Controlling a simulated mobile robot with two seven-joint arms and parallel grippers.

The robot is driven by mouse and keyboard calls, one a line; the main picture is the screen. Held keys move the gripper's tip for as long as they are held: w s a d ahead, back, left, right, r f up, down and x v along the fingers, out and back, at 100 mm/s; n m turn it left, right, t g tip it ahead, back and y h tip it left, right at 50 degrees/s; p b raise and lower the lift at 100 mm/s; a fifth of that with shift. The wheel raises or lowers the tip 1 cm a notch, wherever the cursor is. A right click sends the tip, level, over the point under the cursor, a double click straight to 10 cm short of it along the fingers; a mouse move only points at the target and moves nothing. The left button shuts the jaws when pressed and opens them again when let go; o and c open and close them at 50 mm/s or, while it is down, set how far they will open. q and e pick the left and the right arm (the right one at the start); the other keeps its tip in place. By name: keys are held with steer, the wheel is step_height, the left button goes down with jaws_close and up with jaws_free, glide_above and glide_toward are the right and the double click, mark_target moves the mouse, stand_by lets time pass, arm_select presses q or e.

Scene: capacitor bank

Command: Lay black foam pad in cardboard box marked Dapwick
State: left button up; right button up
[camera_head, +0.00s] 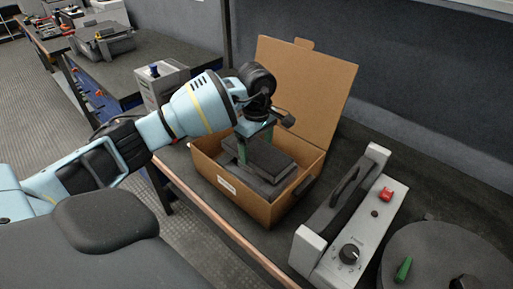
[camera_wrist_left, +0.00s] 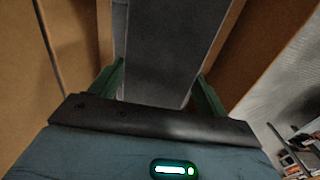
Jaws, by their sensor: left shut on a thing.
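The open cardboard box (camera_head: 312,172) stands on the dark bench with its lid raised at the back. A small white label sits on its front wall, too small to read. My left gripper (camera_head: 255,146) points down into the box, its green fingers shut on a black foam pad (camera_head: 272,163). The pad is inside the box walls, above other dark foam (camera_head: 262,187); whether they touch I cannot tell. In the left wrist view the pad (camera_wrist_left: 162,50) lies between the two green fingertips, with brown box walls on both sides. My right gripper is not in view.
A grey device (camera_head: 372,222) with a handle, a red switch and a black knob stands close to the right of the box. A round dark object (camera_head: 440,255) with a green handle is farther right. A grey case (camera_head: 160,84) stands behind my left arm.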

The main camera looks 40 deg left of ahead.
mark_target(257, 149)
arm_select(q)
steer(key=shift+f, duration=0.4)
steer(key=shift+f, duration=0.15)
steer(key=o, duration=1)
steer(key=shift+c, duration=0.2)
step_height(257, 149, up, 12)
steer(key=shift+r, duration=0.2)
